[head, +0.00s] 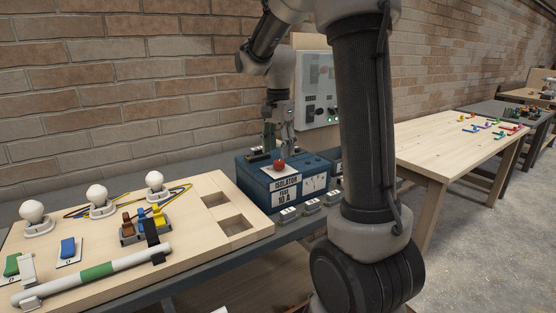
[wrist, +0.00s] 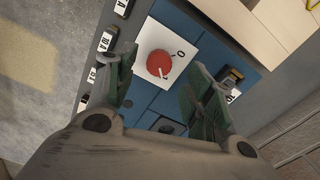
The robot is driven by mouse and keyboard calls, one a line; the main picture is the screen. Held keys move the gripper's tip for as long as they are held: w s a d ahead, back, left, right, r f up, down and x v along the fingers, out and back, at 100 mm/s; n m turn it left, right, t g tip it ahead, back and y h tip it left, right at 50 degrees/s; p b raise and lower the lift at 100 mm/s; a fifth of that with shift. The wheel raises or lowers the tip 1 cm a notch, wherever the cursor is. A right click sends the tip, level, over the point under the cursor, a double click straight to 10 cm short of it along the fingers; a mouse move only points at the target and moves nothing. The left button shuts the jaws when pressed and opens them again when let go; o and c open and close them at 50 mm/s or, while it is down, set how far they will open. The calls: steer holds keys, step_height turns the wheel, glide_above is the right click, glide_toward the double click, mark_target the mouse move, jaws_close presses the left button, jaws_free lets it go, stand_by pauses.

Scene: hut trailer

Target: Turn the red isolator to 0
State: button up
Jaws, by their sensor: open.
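The red isolator knob (head: 279,165) sits on top of a blue box (head: 262,188) labelled ISOLATOR and FUSE 10 A. In the wrist view the round red knob (wrist: 160,64) stands on a white plate (wrist: 178,45) marked 0, and a light pointer line on it points down, away from the 0. A second mark on the plate is partly hidden. My gripper (head: 283,140) is above the box, pointing down. In the wrist view my gripper (wrist: 158,88) is open, its green-padded fingers either side of the knob's near side, apart from it and empty.
A wooden board (head: 240,185) with white bulbs, coloured switches and a white-green tube lies left of the box. Small grey labelled blocks (head: 310,205) line the box's front right. A wall panel (head: 318,88) stands behind. A wooden table (head: 450,145) is at right.

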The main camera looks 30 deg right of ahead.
mark_target(278, 162)
step_height(278, 162, down, 4)
steer(key=shift+f, duration=0.15)
steer(key=c, duration=1)
